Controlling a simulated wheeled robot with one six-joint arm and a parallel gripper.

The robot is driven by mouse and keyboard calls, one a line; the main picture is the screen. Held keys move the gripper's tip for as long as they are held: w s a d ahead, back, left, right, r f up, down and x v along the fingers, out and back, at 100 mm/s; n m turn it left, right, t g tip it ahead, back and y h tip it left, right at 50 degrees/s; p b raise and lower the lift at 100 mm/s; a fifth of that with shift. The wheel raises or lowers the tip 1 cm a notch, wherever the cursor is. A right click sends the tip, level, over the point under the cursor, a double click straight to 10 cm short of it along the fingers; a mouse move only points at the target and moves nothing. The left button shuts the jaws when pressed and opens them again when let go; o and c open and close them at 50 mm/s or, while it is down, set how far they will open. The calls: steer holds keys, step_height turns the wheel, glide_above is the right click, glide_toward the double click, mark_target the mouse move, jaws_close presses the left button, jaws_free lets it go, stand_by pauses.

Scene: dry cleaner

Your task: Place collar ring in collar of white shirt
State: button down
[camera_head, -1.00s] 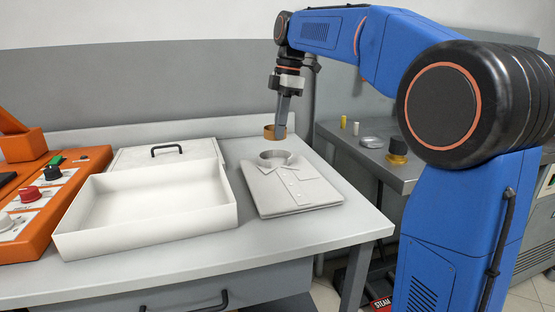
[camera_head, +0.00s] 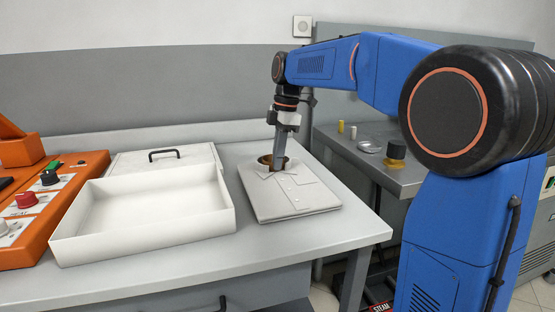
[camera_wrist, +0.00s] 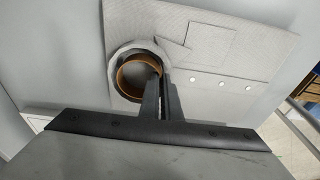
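The white shirt (camera_head: 291,194) lies folded on the table, with its collar at the far end. The brown collar ring (camera_wrist: 127,72) sits inside the round collar (camera_wrist: 114,62) in the wrist view. In the head view the ring (camera_head: 264,160) shows low in the collar, partly hidden by my gripper (camera_head: 279,164). In the wrist view my gripper (camera_wrist: 162,82) has its two fingers close together at the ring's right wall, with that wall between or just behind their tips. Whether the ring rests on the shirt is hidden.
An open white tray (camera_head: 145,245) stands left of the shirt, with a white lid with a black handle (camera_head: 190,156) behind it. An orange control panel (camera_head: 75,180) is at the far left. A grey side table (camera_head: 350,150) holds small items at the right.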

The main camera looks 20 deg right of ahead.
steer(key=shift+f, duration=0.1)
steer(key=c, duration=2)
jaws_free()
step_height(320, 180, up, 12)
steer(key=d, duration=0.1)
steer(key=shift+d, duration=0.4)
